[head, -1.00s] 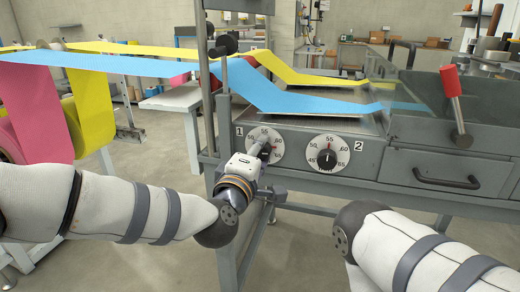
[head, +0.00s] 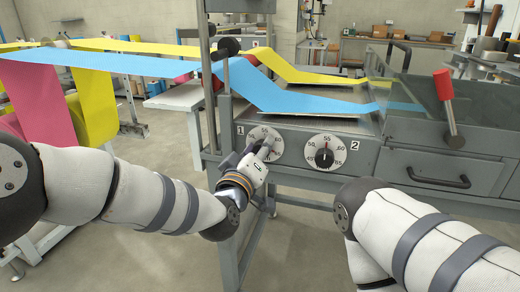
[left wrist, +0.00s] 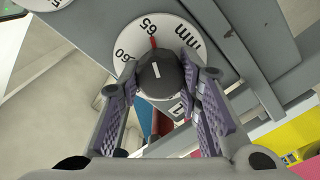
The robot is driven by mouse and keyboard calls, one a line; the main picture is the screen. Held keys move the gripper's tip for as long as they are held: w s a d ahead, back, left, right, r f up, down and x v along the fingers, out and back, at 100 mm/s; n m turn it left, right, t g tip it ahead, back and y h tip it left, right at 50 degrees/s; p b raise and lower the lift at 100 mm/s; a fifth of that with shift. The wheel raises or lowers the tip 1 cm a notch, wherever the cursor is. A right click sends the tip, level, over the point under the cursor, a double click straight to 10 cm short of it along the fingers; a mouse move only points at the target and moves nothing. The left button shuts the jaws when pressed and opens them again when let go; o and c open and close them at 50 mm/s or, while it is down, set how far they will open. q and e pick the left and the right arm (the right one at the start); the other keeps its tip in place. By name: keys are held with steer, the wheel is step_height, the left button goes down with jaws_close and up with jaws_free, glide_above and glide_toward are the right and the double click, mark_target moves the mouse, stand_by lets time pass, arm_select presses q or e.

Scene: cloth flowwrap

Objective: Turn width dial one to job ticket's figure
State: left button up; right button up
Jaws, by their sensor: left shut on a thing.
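Width dial one (head: 261,133) is a white round dial on the grey machine front, beside the "1" label. It also shows in the left wrist view (left wrist: 128,34), with its 60, 65 and "mm" markings readable. A red line on it points close to 65. Its black knob (left wrist: 160,80) sits between the purple-padded fingers of my left gripper (head: 262,152), which is shut on it and covers the dial's lower part in the head view. My right gripper is out of view; only the right arm shows. I cannot make out a job ticket.
Width dial two (head: 325,153) is to the right, its red line up at 55. A drawer (head: 428,169) and a red-handled lever (head: 444,88) are further right. Blue (head: 255,86) and yellow webs run above the dials.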

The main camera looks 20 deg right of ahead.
arm_select(q)
steer(key=shift+r, duration=0.1)
stand_by(0.3)
steer(key=o, duration=1.1)
steer(key=shift+o, duration=0.2)
steer(key=shift+a, duration=0.1)
steer(key=v, duration=1.2)
